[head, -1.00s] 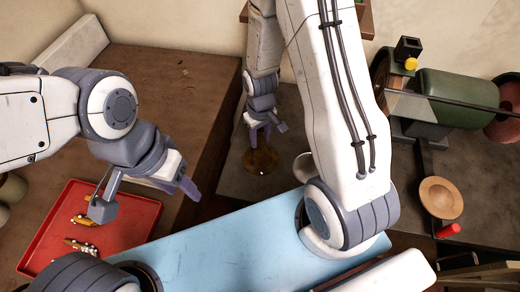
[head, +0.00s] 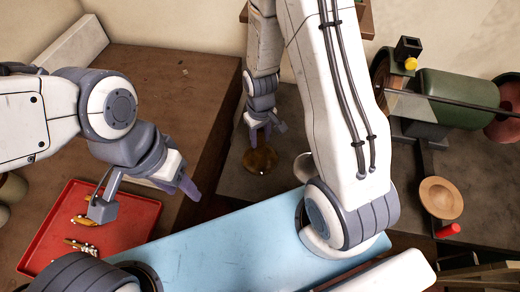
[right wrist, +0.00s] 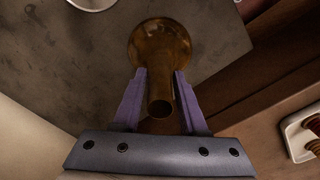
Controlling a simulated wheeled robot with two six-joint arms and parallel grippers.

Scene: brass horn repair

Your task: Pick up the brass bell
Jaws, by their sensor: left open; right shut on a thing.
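The brass bell (head: 261,160) is below my right gripper (head: 264,132) at the back of the grey bench top in the head view. In the right wrist view the bell (right wrist: 163,45) stands with its wide flare away from me and its narrow open tube end toward me. The two purple fingers of my right gripper (right wrist: 160,98) are on either side of the tube, shut on it. My left gripper (head: 147,198) is open and empty, near the red tray at the left.
The red tray (head: 133,218) holds several small brass parts. A white round dish (head: 303,165) is right of the bell, partly behind my arm. A wooden bowl (head: 440,197), a red cylinder (head: 449,230) and a green machine (head: 457,98) are at the right.

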